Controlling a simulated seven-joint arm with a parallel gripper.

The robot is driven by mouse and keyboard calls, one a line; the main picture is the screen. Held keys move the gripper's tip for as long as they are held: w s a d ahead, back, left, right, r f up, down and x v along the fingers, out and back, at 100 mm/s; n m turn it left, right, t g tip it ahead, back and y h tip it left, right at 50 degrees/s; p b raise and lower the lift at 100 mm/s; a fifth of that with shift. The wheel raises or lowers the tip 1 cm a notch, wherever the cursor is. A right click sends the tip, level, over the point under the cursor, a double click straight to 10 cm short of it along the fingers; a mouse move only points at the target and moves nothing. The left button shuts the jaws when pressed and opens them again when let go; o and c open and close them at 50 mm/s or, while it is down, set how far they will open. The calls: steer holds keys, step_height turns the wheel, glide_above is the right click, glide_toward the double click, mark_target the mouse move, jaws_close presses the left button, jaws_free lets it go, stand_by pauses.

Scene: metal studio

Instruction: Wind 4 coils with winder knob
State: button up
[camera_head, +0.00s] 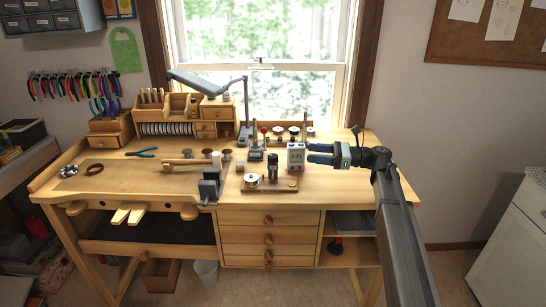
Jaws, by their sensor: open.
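A small wooden base (270,189) stands near the front of the bench, right of the vise. It carries a round pale metal disc (250,181) at its left and a dark upright cylinder (273,167) at its middle. This looks like the winder, but I cannot tell which part is its knob. No coil turns can be made out at this size. My gripper (309,153), with blue fingers, is open and points left.
A grey vise (210,187) stands left of the winder, and a lamp (245,110) rises behind. Small tools and weights line the back. The bench top (350,180) is clear at right.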

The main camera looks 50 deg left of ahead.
mark_target(273, 156)
steer(key=shift+n+g+h, duration=0.5)
steer(key=shift+g+h, duration=0.3)
steer(key=x, duration=0.4)
steer(key=s+d+x, duration=0.1)
steer(key=x, duration=0.9)
steer(key=shift+s+d+f, duration=0.1)
steer(key=shift+s+d, duration=0.15)
steer(key=shift+d, duration=0.05)
steer(key=shift+c, duration=0.3)
steer(key=c, duration=0.9)
steer(key=shift+s, duration=0.1)
